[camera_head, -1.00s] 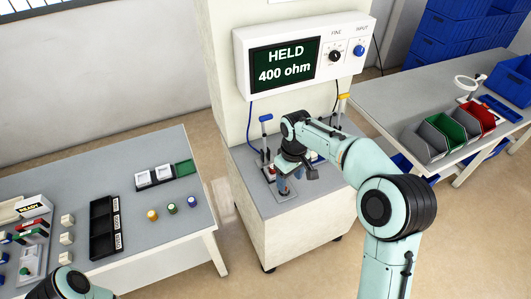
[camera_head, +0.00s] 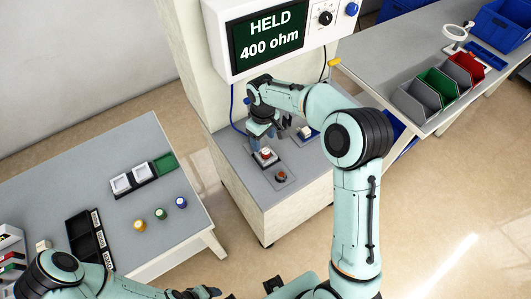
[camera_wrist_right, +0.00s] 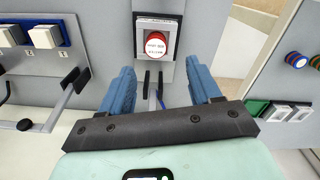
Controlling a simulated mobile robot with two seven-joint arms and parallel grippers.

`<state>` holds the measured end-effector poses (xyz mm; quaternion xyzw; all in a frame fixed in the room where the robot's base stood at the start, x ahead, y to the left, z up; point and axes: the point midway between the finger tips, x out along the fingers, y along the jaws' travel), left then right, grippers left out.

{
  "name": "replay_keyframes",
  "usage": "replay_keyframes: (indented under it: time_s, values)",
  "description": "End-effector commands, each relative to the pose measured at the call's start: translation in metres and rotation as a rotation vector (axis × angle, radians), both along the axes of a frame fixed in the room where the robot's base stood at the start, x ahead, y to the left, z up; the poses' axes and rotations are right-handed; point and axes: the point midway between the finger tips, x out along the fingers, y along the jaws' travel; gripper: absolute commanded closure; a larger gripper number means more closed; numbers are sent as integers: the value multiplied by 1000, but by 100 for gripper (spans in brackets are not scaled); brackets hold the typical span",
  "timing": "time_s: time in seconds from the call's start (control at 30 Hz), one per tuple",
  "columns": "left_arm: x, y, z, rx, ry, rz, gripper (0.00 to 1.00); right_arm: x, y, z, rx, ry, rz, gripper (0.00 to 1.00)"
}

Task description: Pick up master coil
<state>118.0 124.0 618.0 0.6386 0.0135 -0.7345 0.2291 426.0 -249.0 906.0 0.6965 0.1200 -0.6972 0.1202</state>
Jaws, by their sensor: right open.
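A round piece with a red rim and a white labelled top (camera_wrist_right: 155,43), which I take for the master coil, sits on a plate in the right wrist view. In the head view it (camera_head: 266,154) is on the cabinet top, just in front of my right gripper (camera_head: 263,137). My right gripper's two blue fingers (camera_wrist_right: 162,88) are apart with nothing between them, and the coil shows beyond them. The lettering is too small to read. My left gripper (camera_head: 200,293) is at the bottom edge of the head view, mostly cut off; its fingers are unclear.
A second plate with a red-brown knob (camera_head: 281,177) lies nearer on the cabinet. A blue tray with white blocks (camera_wrist_right: 45,35) and a lever handle (camera_wrist_right: 70,80) are beside the gripper. The display (camera_head: 268,40) reads HELD 400 ohm. The left table (camera_head: 135,150) holds several small coils.

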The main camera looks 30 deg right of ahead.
Motion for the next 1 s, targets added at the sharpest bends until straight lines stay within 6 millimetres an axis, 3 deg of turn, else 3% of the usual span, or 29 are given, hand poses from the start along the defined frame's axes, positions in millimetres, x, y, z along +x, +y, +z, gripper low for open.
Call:
replay_keyframes:
  time_s: [0.17, 0.5, 0.77, 0.8, 0.97, 1.0]
  values:
    - [0, 0, -1, 0, 0, 0, 35, 0, -1, -12, 0, 0, 0, 37]
    - [0, 0, -1, 0, -1, 0, 35, -4, -6, -56, 0, 2, 0, 37]
    - [0, 0, -1, 0, -1, 0, 35, -3, -6, -60, 0, -1, -1, 37]
    - [0, 0, -1, 0, -1, 0, 35, -3, -6, -59, 0, -1, -1, 40]
    - [0, 0, -1, 0, -1, 0, 35, -3, -6, -59, 0, -1, -1, 93]
    - [0, 0, -1, 0, -1, 0, 35, -3, -6, -59, 0, -1, -1, 98]
